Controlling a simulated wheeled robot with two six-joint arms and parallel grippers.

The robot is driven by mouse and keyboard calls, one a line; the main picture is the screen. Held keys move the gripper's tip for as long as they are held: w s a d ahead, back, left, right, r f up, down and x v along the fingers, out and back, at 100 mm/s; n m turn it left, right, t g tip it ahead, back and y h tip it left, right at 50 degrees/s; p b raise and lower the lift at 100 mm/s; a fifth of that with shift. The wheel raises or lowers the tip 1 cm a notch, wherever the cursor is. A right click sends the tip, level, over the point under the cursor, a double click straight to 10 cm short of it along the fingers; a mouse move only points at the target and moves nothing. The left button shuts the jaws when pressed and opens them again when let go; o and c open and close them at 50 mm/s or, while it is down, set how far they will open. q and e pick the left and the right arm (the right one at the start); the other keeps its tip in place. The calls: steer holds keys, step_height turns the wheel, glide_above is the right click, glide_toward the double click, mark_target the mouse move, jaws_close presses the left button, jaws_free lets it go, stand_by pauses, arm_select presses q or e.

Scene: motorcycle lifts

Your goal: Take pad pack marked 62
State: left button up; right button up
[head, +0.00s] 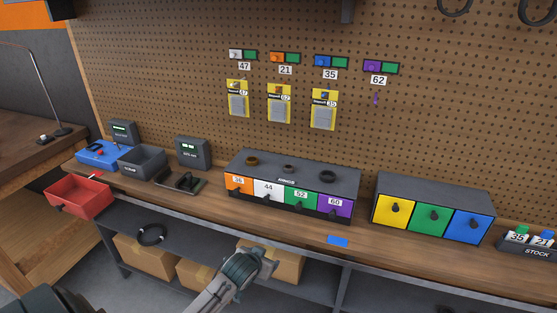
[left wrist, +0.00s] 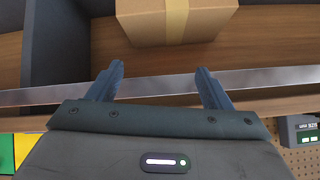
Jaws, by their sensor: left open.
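Three yellow pad packs hang on the pegboard. The left pack (head: 238,103) appears marked 47, the middle pack (head: 279,107) appears marked 62, and the right pack (head: 324,112) appears marked 35. The middle pack hangs under the board label 21 (head: 285,70). Under the board label 62 (head: 378,80) there is only a small purple hook (head: 376,99), with no pack. My left gripper (head: 263,262) is low in front of the bench edge, well below the packs. In the left wrist view its fingers (left wrist: 160,82) are apart with nothing between them. My right gripper is not in view.
A drawer unit (head: 287,179) with numbered drawers and a unit with yellow, green and blue drawers (head: 435,191) stand on the bench. A red bin (head: 78,195) is at left, stock tray (head: 530,250) at right. A blue piece (head: 338,241) lies near the front edge. Cardboard boxes (head: 143,257) sit below.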

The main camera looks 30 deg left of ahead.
arm_select(q)
steer(key=w+a+r+t, duration=0.1)
steer(key=w+r+t, duration=0.1)
steer(key=w+r, duration=0.35)
steer(key=w+a+r+n+t+y+p, duration=0.1)
steer(key=w+a+r, duration=0.1)
steer(key=r, duration=0.7)
steer(key=w+a+r+t, duration=0.1)
steer(key=w+r+t, duration=0.15)
steer(key=r, duration=0.45)
steer(key=t+y, duration=0.1)
steer(key=t, duration=0.2)
glide_toward(277, 105)
steer(key=shift+n, duration=0.5)
steer(key=p+x, duration=0.3)
steer(key=x, duration=0.2)
steer(key=shift+w+r, duration=0.1)
steer(key=shift+w, duration=0.55)
steer(key=shift+w+a+p, duration=0.1)
steer(key=shift+w+p, duration=0.15)
steer(key=shift+p, duration=0.05)
steer(key=p+x, duration=0.3)
steer(key=x, duration=0.1)
steer(key=shift+w, duration=0.35)
steer(key=shift+s, duration=0.1)
steer(key=c, duration=0.7)
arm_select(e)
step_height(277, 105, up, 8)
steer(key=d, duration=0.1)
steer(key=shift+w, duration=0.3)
